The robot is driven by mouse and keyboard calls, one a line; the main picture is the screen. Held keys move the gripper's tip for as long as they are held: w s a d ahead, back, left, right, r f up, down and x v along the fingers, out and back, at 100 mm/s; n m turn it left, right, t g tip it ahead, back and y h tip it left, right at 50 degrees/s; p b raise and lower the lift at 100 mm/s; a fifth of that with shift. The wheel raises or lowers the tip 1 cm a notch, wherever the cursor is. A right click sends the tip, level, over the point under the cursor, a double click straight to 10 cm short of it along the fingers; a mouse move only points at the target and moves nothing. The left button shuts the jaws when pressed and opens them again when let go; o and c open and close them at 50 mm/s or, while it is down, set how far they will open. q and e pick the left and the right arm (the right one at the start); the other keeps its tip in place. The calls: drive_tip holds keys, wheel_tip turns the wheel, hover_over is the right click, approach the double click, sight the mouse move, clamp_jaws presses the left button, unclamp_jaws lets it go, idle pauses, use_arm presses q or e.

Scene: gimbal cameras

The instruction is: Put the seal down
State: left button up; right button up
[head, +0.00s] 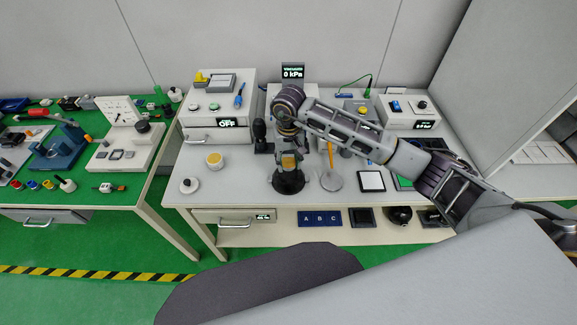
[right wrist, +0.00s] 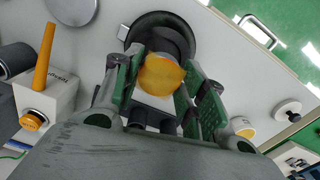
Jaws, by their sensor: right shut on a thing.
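My right gripper (head: 290,167) reaches down over the middle of the grey bench (head: 235,178). In the right wrist view its two fingers (right wrist: 163,78) are closed around a rounded orange piece (right wrist: 160,74), which I take to be the seal. The orange piece also shows between the fingers in the head view (head: 289,161). A black round base (head: 288,182) lies directly below the gripper; it shows behind the orange piece in the right wrist view (right wrist: 150,25). I cannot tell whether the orange piece touches the base. My left gripper is out of view.
A yellow-topped white jar (head: 214,160) and a white knobbed disc (head: 189,185) stand to the left. A dark handled tool (head: 260,136) stands behind. A grey disc (head: 331,181) and a black-framed white pad (head: 371,181) lie to the right. Bare bench shows between jar and base.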

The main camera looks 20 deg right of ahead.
sight(288, 162)
drive_tip(key=shift+f, duration=2)
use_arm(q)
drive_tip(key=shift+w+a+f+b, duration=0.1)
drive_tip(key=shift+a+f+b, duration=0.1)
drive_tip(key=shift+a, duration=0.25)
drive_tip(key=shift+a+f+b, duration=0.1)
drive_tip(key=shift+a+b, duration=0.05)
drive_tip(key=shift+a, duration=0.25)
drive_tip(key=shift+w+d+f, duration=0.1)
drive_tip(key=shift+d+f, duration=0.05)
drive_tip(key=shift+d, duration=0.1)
use_arm(e)
drive_tip(key=shift+f, duration=0.2)
drive_tip(key=o, duration=1.3)
